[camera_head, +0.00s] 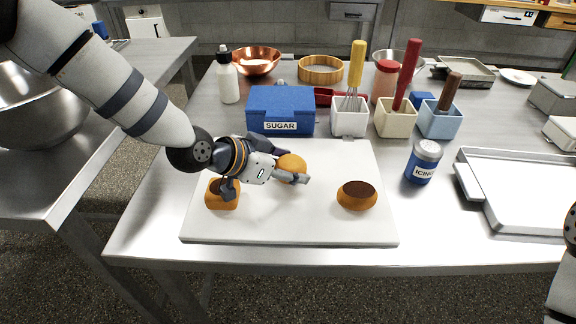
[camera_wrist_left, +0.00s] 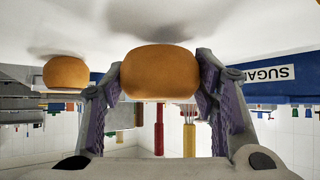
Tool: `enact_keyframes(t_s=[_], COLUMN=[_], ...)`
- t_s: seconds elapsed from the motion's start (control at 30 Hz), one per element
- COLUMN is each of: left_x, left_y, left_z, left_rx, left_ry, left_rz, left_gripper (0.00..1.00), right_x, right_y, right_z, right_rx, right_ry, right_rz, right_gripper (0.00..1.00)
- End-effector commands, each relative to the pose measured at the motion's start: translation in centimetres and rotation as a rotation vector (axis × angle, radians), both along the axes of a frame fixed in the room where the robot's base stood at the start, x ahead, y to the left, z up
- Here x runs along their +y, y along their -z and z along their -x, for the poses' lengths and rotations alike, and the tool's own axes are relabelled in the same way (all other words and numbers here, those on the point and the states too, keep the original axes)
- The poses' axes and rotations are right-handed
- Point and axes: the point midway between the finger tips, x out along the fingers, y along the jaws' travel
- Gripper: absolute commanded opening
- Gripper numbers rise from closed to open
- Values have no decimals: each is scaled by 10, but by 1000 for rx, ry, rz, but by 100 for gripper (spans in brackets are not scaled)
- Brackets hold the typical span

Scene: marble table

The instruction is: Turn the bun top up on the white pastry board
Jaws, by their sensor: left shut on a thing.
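My left gripper (camera_head: 286,163) is shut on a golden-brown bun (camera_head: 292,167) at the middle of the white pastry board (camera_head: 322,226). In the left wrist view the held bun (camera_wrist_left: 160,73) sits between both fingers, close to the board. I cannot tell whether it touches. No dark face shows on it. Another bun (camera_head: 357,196), with a dark brown face up, rests on the board to the right. A third bun (camera_head: 223,198), partly hidden by my gripper, lies on the left of the board with some dark brown showing. My right gripper is out of view.
A blue sugar box (camera_head: 281,108) stands just behind the board. Utensil pots (camera_head: 349,120) stand behind its right side. A blue icing shaker (camera_head: 423,162) and a metal tray (camera_head: 520,200) stand to the right. The board's front strip is clear.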

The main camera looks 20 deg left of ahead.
Motion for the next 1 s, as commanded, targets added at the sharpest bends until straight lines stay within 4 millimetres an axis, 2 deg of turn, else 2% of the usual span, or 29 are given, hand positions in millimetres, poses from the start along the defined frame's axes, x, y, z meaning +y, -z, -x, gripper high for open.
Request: enact_keyframes(t_s=[0.2, 0.23, 0.3, 0.33, 0.67, 0.77, 1.0], left_x=[0, 0, 0, 0, 1, 9, 40], left_y=[2, 2, 2, 2, 0, -11, -53], left_z=[0, 0, 0, 0, 2, 12, 54], left_rx=[1, 0, 0, 0, 1, -2, -6], left_ry=[0, 0, 0, 0, 0, -1, -3], left_rz=[-1, 0, 0, 0, -1, 1, 3], left_gripper=[4, 58, 74, 77, 77, 77, 77], right_x=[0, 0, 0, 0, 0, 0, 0], right_y=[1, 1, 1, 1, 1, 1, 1], right_z=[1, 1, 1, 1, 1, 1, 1], right_rx=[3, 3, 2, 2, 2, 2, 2], right_ry=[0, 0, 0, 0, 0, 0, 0], right_rz=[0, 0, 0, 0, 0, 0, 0], right_gripper=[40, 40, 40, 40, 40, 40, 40])
